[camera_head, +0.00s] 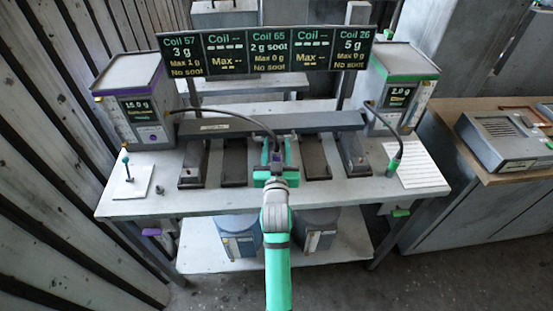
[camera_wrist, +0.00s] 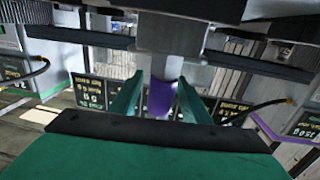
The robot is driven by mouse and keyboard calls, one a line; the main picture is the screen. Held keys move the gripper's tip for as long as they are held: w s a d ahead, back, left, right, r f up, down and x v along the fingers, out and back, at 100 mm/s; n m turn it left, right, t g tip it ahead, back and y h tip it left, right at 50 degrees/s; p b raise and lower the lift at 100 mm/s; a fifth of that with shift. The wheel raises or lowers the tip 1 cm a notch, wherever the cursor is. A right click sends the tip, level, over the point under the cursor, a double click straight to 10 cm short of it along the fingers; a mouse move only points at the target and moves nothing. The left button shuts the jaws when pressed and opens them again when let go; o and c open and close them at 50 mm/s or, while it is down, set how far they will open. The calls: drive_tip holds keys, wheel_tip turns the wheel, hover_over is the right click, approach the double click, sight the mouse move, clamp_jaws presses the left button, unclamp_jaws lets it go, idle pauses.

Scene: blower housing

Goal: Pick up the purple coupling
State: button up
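The purple coupling (camera_wrist: 161,98) shows in the wrist view, below a grey cylindrical piece. It stands between the two teal fingers of my gripper (camera_wrist: 160,100). The fingers are apart, one on each side, with narrow gaps seen between them and the coupling. In the head view my gripper (camera_head: 275,168) is at the middle of the bench, at the end of the black hose (camera_head: 240,117) from the purple-trimmed box (camera_head: 130,88). There my gripper mostly hides the coupling; only a small purple patch shows.
A green-trimmed box (camera_head: 402,75) stands at the right, its hose ending at a coupling (camera_head: 392,168) near a paper sheet (camera_head: 415,165). Dark blocks (camera_head: 234,162) flank my gripper under a grey rail (camera_head: 225,127). A display board (camera_head: 265,50) hangs behind. A small stick (camera_head: 126,168) stands on a plate at left.

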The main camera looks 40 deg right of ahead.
clamp_jaws()
drive_tip(key=shift+r, duration=0.15)
